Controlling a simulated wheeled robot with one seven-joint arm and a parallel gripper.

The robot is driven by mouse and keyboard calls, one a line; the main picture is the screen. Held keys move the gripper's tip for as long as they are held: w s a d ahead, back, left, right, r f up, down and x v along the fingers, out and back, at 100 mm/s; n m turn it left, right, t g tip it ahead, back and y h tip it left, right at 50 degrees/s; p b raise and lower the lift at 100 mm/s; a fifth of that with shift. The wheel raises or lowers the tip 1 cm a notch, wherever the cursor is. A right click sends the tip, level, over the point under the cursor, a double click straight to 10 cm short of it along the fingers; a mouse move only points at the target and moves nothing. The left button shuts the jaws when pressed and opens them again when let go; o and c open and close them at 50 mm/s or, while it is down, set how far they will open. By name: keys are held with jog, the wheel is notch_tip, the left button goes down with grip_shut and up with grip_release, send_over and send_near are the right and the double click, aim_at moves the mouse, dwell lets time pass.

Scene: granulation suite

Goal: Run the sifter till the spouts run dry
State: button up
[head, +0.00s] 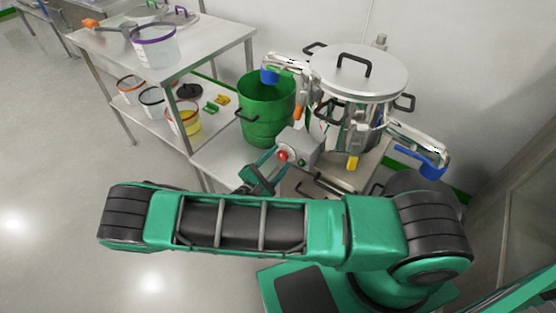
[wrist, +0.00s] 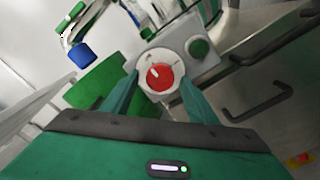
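The sifter (head: 355,80) is a steel drum with a black-handled lid, standing at the back right. Its upper left spout (head: 285,62) ends in a blue cap over a green bucket (head: 265,110). Its right spout (head: 420,145) also ends in blue. A grey control box (head: 302,146) carries a red knob (head: 283,156) and a green button (head: 301,163). In the wrist view the red knob (wrist: 160,76) has a white pointer and pale ring, with the green button (wrist: 198,47) to its right. My gripper (head: 262,172) is open, its fingers spread on either side of the knob; contact cannot be told.
A steel shelf table (head: 215,40) at the left holds a purple-rimmed tub (head: 155,45) above and several tubs below. Black handles (wrist: 262,105) project near the control box. The floor at left is clear.

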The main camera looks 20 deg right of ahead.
jog(key=shift+d, duration=0.1)
jog(key=v, duration=1.1)
dwell(0.5)
